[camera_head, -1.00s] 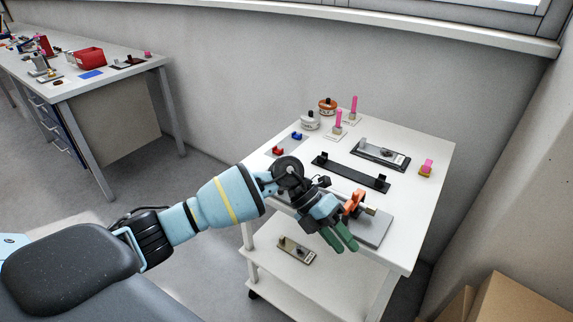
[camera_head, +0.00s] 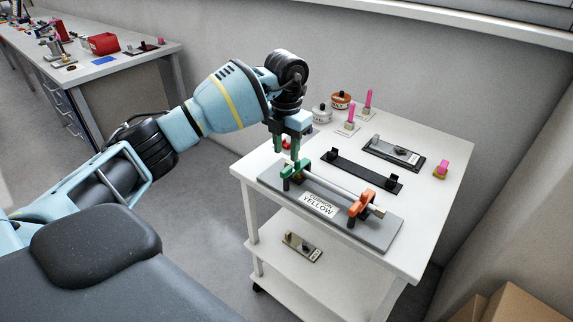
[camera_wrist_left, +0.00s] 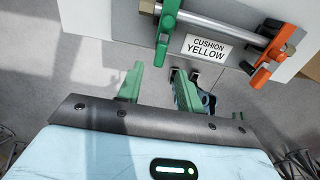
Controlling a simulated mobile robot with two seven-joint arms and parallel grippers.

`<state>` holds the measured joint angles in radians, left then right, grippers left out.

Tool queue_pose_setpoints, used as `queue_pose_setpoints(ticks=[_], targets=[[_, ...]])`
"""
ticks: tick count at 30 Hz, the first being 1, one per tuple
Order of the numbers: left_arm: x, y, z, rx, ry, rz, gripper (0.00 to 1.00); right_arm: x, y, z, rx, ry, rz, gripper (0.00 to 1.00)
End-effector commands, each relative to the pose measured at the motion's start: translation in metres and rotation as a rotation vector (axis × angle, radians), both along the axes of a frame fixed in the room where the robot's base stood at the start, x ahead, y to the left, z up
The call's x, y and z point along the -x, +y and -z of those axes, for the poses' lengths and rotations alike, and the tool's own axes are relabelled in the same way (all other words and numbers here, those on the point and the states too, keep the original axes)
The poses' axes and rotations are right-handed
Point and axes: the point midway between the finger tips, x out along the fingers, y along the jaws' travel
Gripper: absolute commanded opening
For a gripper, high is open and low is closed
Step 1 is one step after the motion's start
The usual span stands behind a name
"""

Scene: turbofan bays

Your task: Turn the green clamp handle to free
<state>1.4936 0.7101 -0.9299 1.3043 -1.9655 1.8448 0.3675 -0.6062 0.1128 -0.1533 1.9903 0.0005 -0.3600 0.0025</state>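The green clamp handle (camera_head: 291,171) sits at the left end of a silver rod on a grey fixture plate (camera_head: 373,234). The plate has a label (camera_head: 318,205) reading "CUSHION YELLOW". The green handle also shows at the top of the left wrist view (camera_wrist_left: 167,30). An orange clamp handle (camera_head: 362,203) is at the rod's right end. My left gripper (camera_head: 287,151) points down just above and behind the green handle. My right gripper is not in view.
The fixture is at the front of a white cart (camera_head: 440,205). Behind it are a black bracket bar (camera_head: 358,172), a black tray (camera_head: 393,153), pink pegs and small pots. A metal part (camera_head: 302,246) lies on the lower shelf. A wall stands behind the cart.

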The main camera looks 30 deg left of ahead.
Motion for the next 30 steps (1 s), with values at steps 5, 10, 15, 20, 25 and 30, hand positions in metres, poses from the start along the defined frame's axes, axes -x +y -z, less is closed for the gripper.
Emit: queue_pose_setpoints(ticks=[5, 10, 15, 20, 25, 30], targets=[[0.001, 0.0, 0.029, 0.001, 0.004, 0.0, 0.36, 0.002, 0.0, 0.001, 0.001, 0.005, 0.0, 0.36], [0.0, 0.0, 0.049, 0.001, 0.001, 0.0, 0.36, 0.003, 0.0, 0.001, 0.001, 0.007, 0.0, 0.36], [0.0, 0.0, 0.057, 0.001, 0.0, 0.001, 0.36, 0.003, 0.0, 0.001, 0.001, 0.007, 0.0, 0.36], [0.0, 0.0, 0.058, 0.001, -0.001, 0.001, 0.36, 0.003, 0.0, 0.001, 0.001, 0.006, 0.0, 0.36], [0.0, -0.001, 0.058, 0.001, 0.0, 0.001, 0.27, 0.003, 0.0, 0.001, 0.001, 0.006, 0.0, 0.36], [0.0, -0.001, 0.058, 0.001, 0.0, 0.001, 0.05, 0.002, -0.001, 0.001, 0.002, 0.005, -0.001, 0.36]])
